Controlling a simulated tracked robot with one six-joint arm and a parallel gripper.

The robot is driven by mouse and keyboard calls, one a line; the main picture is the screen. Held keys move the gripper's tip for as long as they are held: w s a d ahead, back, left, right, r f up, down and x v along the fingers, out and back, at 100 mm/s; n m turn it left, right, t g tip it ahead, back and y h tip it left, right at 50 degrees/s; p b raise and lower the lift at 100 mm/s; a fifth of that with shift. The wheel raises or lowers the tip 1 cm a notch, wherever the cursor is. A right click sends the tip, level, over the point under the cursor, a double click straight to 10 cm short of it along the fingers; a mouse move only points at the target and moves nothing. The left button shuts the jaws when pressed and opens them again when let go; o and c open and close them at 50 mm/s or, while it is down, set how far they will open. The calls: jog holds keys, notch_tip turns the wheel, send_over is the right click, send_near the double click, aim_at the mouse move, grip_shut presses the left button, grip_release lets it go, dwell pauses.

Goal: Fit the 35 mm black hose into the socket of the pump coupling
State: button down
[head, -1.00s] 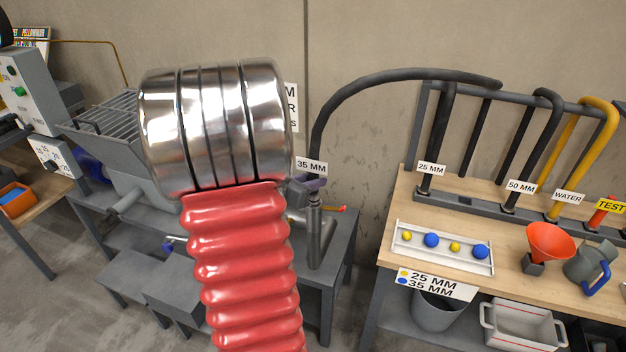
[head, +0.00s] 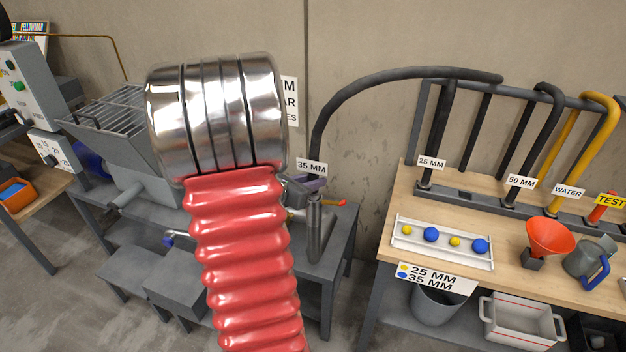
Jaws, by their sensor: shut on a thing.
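The black hose (head: 365,84) with a 35 MM tag (head: 311,168) arches from the rack at the right down to the left. Its lower end is at my gripper (head: 314,185), which shows only in part behind my arm and is shut on the hose near the tag. The grey upright pipe of the pump coupling (head: 315,235) stands on the pump bench right below the gripper, with a small red-tipped lever beside it. The hose end and socket mouth are too small and covered to tell whether they touch.
My arm hides much of the pump. A grey hopper with a grille (head: 112,112) stands at the left. The wooden bench (head: 385,240) at the right carries a tray of yellow and blue balls (head: 398,240), an orange funnel (head: 550,237), a jug (head: 590,262) and racked hoses.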

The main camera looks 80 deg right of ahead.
jog(key=shift+f, duration=0.55)
jog(key=c, duration=1.5)
grip_release()
jog(key=shift+f, duration=0.1)
jog(key=v, duration=1.4)
jog(key=shift+f, duration=0.1)
